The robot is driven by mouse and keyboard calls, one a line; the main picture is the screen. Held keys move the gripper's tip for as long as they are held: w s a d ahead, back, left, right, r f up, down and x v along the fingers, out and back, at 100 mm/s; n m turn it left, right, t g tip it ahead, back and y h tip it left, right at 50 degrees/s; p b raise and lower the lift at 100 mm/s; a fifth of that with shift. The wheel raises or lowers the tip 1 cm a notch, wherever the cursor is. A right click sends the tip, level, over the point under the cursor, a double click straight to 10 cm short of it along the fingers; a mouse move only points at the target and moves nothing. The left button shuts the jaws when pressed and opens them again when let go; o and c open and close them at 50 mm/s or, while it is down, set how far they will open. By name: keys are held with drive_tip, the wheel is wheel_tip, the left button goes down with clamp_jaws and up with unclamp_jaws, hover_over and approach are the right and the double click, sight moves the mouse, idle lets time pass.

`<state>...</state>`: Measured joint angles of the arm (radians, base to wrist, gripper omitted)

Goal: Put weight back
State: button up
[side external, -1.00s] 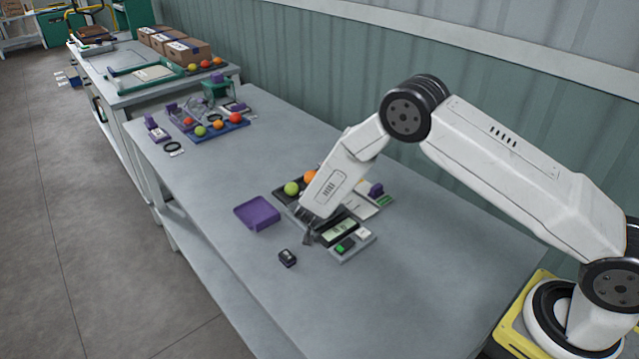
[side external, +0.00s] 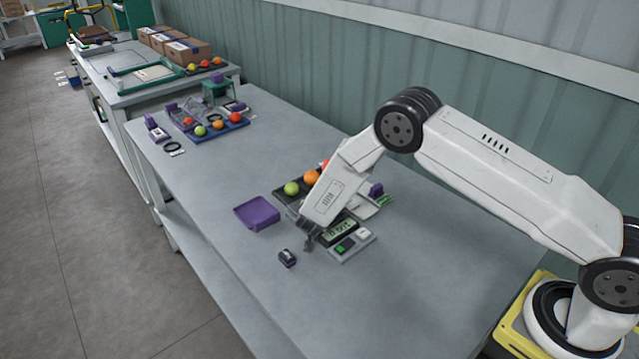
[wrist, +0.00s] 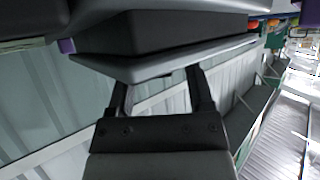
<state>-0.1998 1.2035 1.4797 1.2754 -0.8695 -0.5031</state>
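My gripper (side external: 308,244) points down beside the scale (side external: 338,236), which has a lit display and a green button. In the wrist view its two fingers (wrist: 161,82) stand apart, with wall showing between them and nothing clearly held. Their tips meet the edge of a dark block with a grey plate (wrist: 165,62); I cannot tell whether they touch it. I cannot make out a weight for certain. A small black item with a pale top (side external: 287,257) lies on the table left of the gripper. My wrist hides part of the scale.
An empty purple tray (side external: 257,212) lies left of my wrist. A dark tray with green, orange and red tomatoes (side external: 311,178) is behind it. A purple block (side external: 376,190) stands to the right. The table's front (side external: 240,275) is clear. Another tomato station (side external: 205,125) is farther back.

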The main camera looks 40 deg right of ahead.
drive_tip(key=shift+v, duration=3.9)
drive_tip(key=shift+a+f, duration=0.1)
drive_tip(key=shift+f, duration=0.05)
